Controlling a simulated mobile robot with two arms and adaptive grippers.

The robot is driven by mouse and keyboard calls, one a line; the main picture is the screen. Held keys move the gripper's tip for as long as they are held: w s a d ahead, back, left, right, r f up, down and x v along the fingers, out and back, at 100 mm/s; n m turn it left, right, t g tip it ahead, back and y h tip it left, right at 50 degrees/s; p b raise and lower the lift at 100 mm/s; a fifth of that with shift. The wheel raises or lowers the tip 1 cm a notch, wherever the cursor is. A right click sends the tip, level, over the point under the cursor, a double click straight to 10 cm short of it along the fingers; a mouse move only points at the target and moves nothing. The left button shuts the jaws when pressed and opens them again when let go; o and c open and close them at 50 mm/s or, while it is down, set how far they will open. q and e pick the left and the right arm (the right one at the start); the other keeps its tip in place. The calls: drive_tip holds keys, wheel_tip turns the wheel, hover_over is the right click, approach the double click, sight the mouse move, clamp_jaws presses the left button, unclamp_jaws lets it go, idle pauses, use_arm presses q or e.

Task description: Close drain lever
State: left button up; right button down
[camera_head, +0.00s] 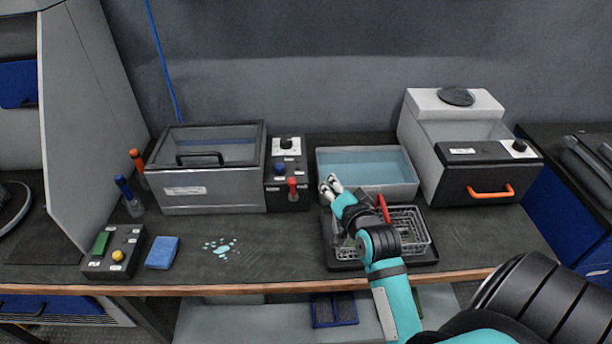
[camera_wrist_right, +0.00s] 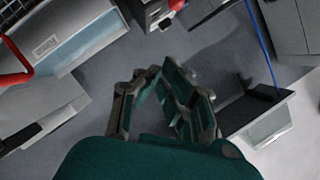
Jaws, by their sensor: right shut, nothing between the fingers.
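The red lever (camera_head: 292,185) sticks out from the front of a dark control box (camera_head: 287,171) at the right side of the lidded grey tank (camera_head: 214,191). I take it to be the drain lever; whether it is open or closed is unclear. A red part also shows at the top edge of the right wrist view (camera_wrist_right: 176,4). My right gripper (camera_head: 330,184) is shut and empty, in front of the water basin (camera_head: 367,191) and to the right of the lever, apart from it. The right wrist view shows its fingers (camera_wrist_right: 160,72) with nothing between them. My left gripper is not in view.
A wire basket (camera_head: 412,229) with a red handle (camera_head: 384,208) stands under my right forearm. A machine with an orange handle (camera_head: 491,192) is at right. A blue sponge (camera_head: 162,252) and a puddle (camera_head: 220,247) lie at left. The bench before the lever is clear.

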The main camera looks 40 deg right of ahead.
drive_tip(key=shift+w, duration=0.1)
drive_tip(key=p, duration=0.1)
hover_over(293, 190)
drive_tip(key=s+d, duration=0.2)
drive_tip(key=d, duration=0.1)
wheel_tip(293, 190, down, 5)
drive_tip(key=shift+s+a+f, duration=0.1)
drive_tip(key=shift+s+f, duration=0.05)
drive_tip(key=shift+p, duration=0.35)
